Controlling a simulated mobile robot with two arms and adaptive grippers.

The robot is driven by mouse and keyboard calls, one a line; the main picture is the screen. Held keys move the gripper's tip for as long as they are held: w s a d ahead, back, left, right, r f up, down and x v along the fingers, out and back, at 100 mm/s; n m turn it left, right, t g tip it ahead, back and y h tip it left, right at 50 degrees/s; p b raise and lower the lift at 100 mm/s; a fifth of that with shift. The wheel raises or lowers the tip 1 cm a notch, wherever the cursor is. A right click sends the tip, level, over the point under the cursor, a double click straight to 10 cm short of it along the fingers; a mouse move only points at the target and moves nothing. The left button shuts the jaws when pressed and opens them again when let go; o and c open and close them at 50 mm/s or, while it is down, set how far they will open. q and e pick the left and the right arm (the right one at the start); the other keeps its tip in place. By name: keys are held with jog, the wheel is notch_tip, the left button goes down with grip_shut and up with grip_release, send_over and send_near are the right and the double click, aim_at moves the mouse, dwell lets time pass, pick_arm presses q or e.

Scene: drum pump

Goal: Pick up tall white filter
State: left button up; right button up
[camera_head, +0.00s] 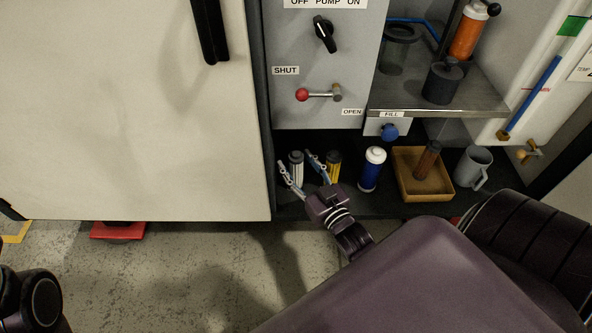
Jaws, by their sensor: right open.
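A white ribbed filter (297,168) with a dark cap stands upright on the dark lower shelf, at its left end. My right gripper (295,159) is open, with its fingertips on either side of this filter in the picture. I cannot tell whether they touch it. The fingers partly cover the filter's lower part. My left gripper is not in view; only a dark part of my left arm shows at the lower left.
On the shelf (398,208), a yellow filter (333,168) stands close right of the gripper. Further right are a blue white-capped bottle (370,175), a tan tray (410,192) holding a brown cylinder (428,160), and a grey mug (471,168). A panel with a red-knobbed lever (318,94) rises behind.

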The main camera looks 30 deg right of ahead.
jog(key=shift+w, duration=0.35)
jog(key=c, duration=1.3)
jog(key=shift+o, duration=0.2)
jog(key=shift+r, duration=0.15)
